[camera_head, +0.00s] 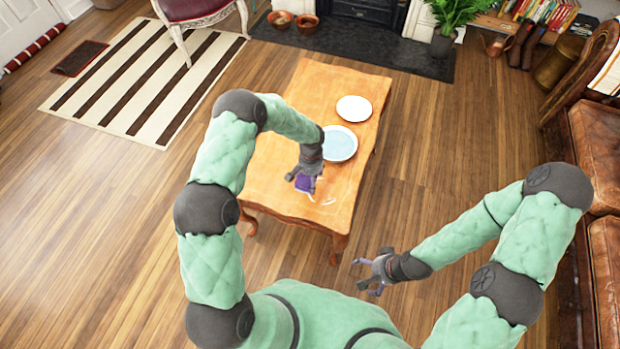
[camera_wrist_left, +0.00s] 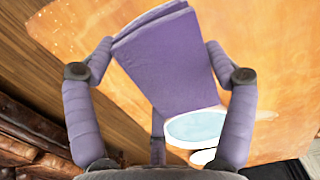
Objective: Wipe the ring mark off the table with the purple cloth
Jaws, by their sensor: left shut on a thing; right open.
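The purple cloth (camera_head: 305,184) is at my left gripper (camera_head: 303,180), low over the near part of the wooden table (camera_head: 272,165). In the left wrist view the folded cloth (camera_wrist_left: 165,62) sits between the two fingers of my left gripper (camera_wrist_left: 160,62), which is shut on it. A pale curved mark (camera_head: 329,201) shows on the table just right of the cloth; the rest of the ring mark may be hidden by the cloth and gripper. I cannot tell whether the cloth touches the tabletop. My right gripper (camera_head: 368,275) is open and empty, off the table's near right corner, above the floor.
A plate with a pale blue middle (camera_head: 340,144) stands on the table just beyond my left gripper. A white plate (camera_head: 354,108) is farther back. A leather sofa (camera_head: 600,140) is at the right, a striped rug (camera_head: 140,85) at the left. Wooden floor surrounds the table.

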